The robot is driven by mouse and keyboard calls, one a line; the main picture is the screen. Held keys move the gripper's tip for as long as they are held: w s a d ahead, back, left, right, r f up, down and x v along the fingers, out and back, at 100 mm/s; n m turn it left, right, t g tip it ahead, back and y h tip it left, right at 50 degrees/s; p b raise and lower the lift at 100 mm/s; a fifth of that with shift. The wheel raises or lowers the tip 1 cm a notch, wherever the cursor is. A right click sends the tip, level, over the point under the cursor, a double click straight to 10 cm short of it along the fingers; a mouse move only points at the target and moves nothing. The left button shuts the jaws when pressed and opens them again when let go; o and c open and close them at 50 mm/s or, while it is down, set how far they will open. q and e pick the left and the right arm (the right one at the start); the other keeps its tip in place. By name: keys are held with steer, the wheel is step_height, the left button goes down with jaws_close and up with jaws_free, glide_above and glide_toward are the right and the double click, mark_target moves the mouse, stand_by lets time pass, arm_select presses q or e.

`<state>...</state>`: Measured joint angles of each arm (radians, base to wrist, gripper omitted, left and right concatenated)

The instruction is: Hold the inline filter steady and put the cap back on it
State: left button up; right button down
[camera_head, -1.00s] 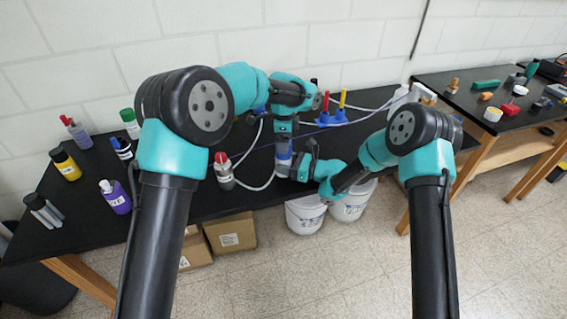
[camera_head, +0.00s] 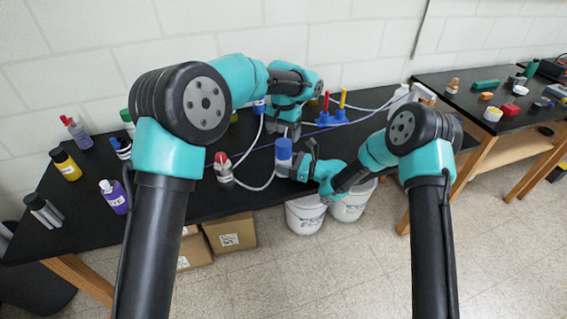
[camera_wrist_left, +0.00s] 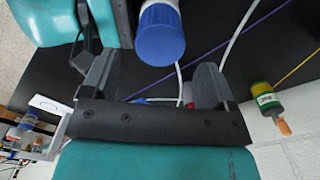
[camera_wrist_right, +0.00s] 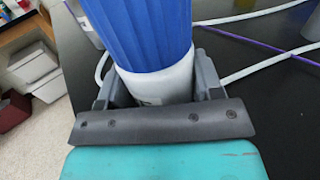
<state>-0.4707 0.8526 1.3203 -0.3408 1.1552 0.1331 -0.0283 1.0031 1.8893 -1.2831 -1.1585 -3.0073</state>
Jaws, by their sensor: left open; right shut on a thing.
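The inline filter has a white body (camera_head: 284,171) and stands upright near the bench's front edge. Its ribbed blue cap (camera_head: 284,150) sits on top of the body; how tight it is cannot be seen. In the right wrist view the blue cap (camera_wrist_right: 140,30) meets the white body (camera_wrist_right: 155,85) directly. My right gripper (camera_head: 299,166) is shut on the white body from the right side. My left gripper (camera_head: 284,130) is open and empty, behind and apart from the cap. In the left wrist view the cap (camera_wrist_left: 160,40) shows beyond the open fingers (camera_wrist_left: 158,80).
A red-capped bottle (camera_head: 223,167) stands left of the filter. White tubing (camera_head: 256,187) and a purple line (camera_head: 250,150) cross the black bench (camera_head: 190,205). Blue stands with red and yellow handles (camera_head: 331,118) are behind right. Several bottles stand at the left.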

mark_target(283, 142)
arm_select(q)
steer(key=shift+f, duration=0.1)
stand_by(0.4)
steer(key=shift+f, duration=3.9)
steer(key=shift+c, duration=0.3)
steer(key=c, duration=0.9)
steer(key=o, duration=1.1)
steer(key=shift+r, duration=0.15)
step_height(283, 142, up, 12)
steer(key=shift+f, duration=0.1)
